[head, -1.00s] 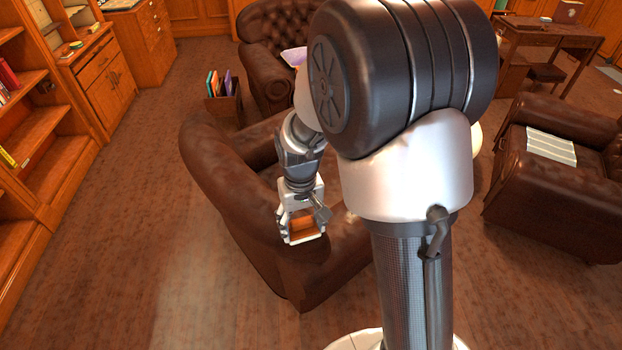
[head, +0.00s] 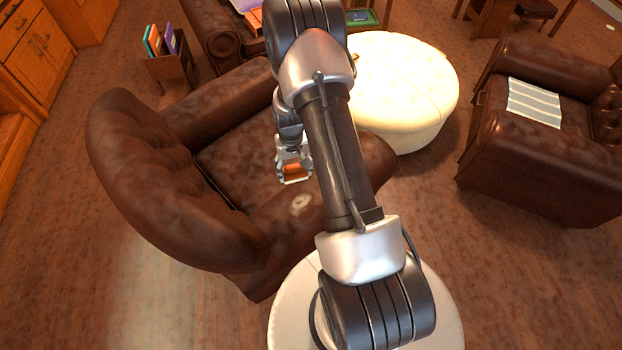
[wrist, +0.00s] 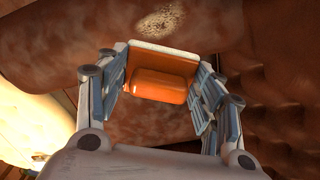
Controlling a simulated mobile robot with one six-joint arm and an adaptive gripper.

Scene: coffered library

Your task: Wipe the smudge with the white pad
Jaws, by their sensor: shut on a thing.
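My gripper (head: 294,172) is shut on an orange block with a white edge, which I take to be the white pad (head: 294,180). In the wrist view the pad (wrist: 160,85) sits between the two fingers, its white layer along the far edge. The smudge (head: 300,204) is a pale beige patch on the near arm of the brown leather armchair (head: 140,150). In the wrist view the speckled smudge (wrist: 161,19) lies just beyond the pad, apart from it in the picture. I cannot tell whether the pad touches the leather.
A round cream ottoman (head: 405,90) stands behind my arm. Another brown armchair (head: 560,165) with a striped cloth (head: 534,102) is at the right. A wooden box with folders (head: 172,68) stands behind the armchair. Open wooden floor (head: 60,250) is at the left.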

